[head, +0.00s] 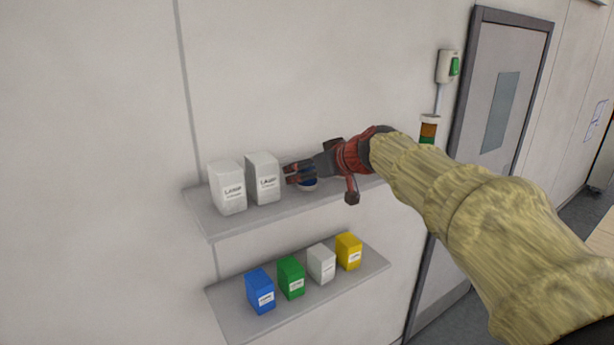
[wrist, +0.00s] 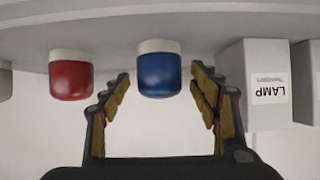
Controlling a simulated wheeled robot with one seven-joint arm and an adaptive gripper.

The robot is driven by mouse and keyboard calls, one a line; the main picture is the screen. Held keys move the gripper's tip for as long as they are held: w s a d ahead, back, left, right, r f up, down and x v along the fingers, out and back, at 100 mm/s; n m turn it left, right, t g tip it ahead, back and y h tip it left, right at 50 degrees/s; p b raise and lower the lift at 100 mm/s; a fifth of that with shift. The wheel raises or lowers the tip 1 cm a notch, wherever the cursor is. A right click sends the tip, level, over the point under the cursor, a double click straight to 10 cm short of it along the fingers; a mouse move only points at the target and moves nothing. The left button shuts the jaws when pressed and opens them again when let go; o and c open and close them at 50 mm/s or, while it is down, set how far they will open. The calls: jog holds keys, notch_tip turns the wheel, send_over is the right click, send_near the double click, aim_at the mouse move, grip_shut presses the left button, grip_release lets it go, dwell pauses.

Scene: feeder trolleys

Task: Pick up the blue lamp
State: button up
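The blue lamp (wrist: 159,75) has a rounded blue body and a pale base, seen upside down in the wrist view. In the head view the blue lamp (head: 309,187) is mostly hidden behind my gripper on the upper shelf (head: 213,227). My gripper (head: 290,174) reaches in from the right at the lamp. In the wrist view my gripper (wrist: 160,90) is open, with a finger on each side of the blue lamp. A small gap shows between the lamp and each finger.
A red lamp (wrist: 70,76) stands beside the blue one. White lamp boxes (head: 228,188) (head: 263,179) stand close on the other side. The lower shelf (head: 228,318) holds blue, green, white and yellow boxes. A signal tower (head: 428,131) stands near the door.

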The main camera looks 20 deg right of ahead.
jog(key=c, duration=1.2)
jog(key=shift+c, duration=0.2)
